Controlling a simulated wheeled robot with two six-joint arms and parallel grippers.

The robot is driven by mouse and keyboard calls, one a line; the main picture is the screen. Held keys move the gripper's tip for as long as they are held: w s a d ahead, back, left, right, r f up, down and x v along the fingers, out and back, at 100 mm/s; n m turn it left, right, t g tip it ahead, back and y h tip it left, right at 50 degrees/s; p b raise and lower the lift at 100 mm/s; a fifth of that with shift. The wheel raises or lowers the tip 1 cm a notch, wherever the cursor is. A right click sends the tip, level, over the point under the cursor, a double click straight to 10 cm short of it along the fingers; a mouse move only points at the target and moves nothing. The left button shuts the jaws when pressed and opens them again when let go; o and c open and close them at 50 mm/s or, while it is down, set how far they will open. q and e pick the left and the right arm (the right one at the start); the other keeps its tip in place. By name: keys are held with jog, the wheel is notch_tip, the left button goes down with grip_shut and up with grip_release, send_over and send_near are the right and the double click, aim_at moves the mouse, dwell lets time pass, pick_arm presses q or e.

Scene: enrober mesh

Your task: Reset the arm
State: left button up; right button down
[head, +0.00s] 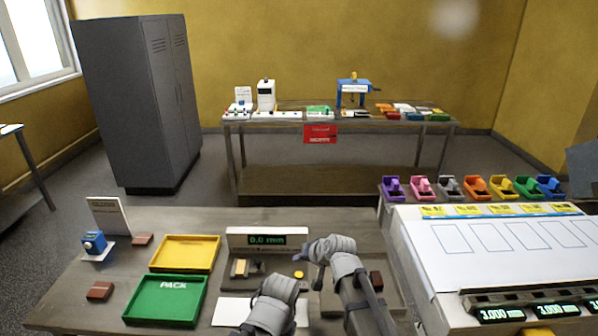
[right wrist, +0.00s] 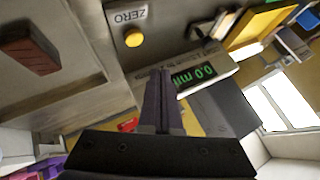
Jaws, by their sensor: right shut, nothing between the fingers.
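My right gripper (head: 300,255) is over the gauge station on the near table, just in front of the display reading 0.0 mm (head: 267,240). In the right wrist view its dark fingers (right wrist: 160,75) are together with nothing between them. The yellow ZERO button (head: 299,274) is below and apart from the fingers; it also shows in the right wrist view (right wrist: 133,37). A grey link of my own shows at the bottom centre of the head view, but no left gripper fingers can be made out.
A yellow tray (head: 215,253) and a green PACK tray (head: 138,315) lie left. A brown block (head: 376,280) sits right of the gauge; others are at left. A white machine (head: 500,245) with several scales stands right. A back table (head: 338,181) and grey cabinet (head: 130,110) are beyond.

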jog(key=s+f+n+g, duration=0.1)
jog(key=s, duration=0.3)
jog(key=s+f+n+g+h, duration=0.1)
jog(key=s+f, duration=0.1)
jog(key=s, duration=0.2)
jog(key=s+f+n+g+h, duration=0.1)
jog(key=s+g, duration=0.1)
jog(key=s, duration=0.3)
jog(key=shift+d+f, duration=0.2)
jog(key=shift+f, duration=0.15)
jog(key=s+d+f+n+g+h, duration=0.1)
jog(key=s+d+n+g+h, duration=0.1)
jog(key=s, duration=1)
jog(key=d+g+h, duration=0.1)
jog(key=d+h, duration=0.1)
jog(key=d, duration=0.1)
jog(key=shift+d+f+g+h, duration=0.15)
jog(key=shift+g+h, duration=0.15)
